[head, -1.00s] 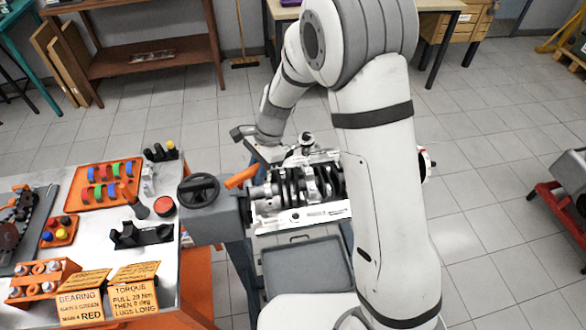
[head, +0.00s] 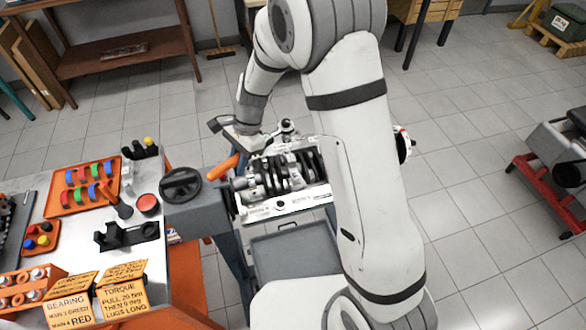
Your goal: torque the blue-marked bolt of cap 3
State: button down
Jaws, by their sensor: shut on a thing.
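The engine block (head: 290,204) sits on a stand, its crankshaft (head: 277,177) and bearing caps facing up. I cannot make out which cap is cap 3, nor any blue-marked bolt. My gripper (head: 246,143) is at the far left edge of the block, below my bent wrist. It is shut on an orange-handled tool, which looks like the torque wrench (head: 222,168). The orange handle sticks out to the lower left, towards the handwheel. The tool's other end and its contact with any bolt are hidden or too small to tell.
The bench (head: 75,225) at left carries an orange tray (head: 85,203) of coloured shells, a red button (head: 147,204), a black cradle (head: 127,236) and instruction signs (head: 122,297). A grey tray (head: 295,254) lies before the block.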

dwell(0.4)
jog(key=s+d+r+n+g+h, duration=0.1)
jog(key=s+d+n, duration=0.35)
jog(key=s, duration=0.25)
jog(key=s+d+r+n+h, duration=0.1)
jog(key=s+d+n, duration=0.2)
jog(key=s+d, duration=0.4)
jog(key=shift+m, duration=0.25)
jog(key=shift+w+a+b+x, duration=0.1)
jog(key=shift+w+b+x, duration=0.05)
jog(key=shift+b+x, duration=0.65)
jog(key=shift+w+a+b+x, duration=0.1)
jog(key=shift+a+b+x, duration=0.05)
jog(key=shift+b+x, duration=0.65)
jog(key=shift+w+a+b+x, duration=0.15)
jog(key=shift+b+x, duration=0.45)
jog(key=shift+x, duration=0.35)
jog(key=shift+f+b, duration=0.9)
jog(key=shift+f, duration=0.4)
jog(key=shift+a, duration=0.15)
jog(key=shift+w+a+m, duration=0.3)
jog(key=shift+a+m, duration=0.2)
jog(key=shift+a, duration=0.1)
jog(key=shift+a, duration=0.15)
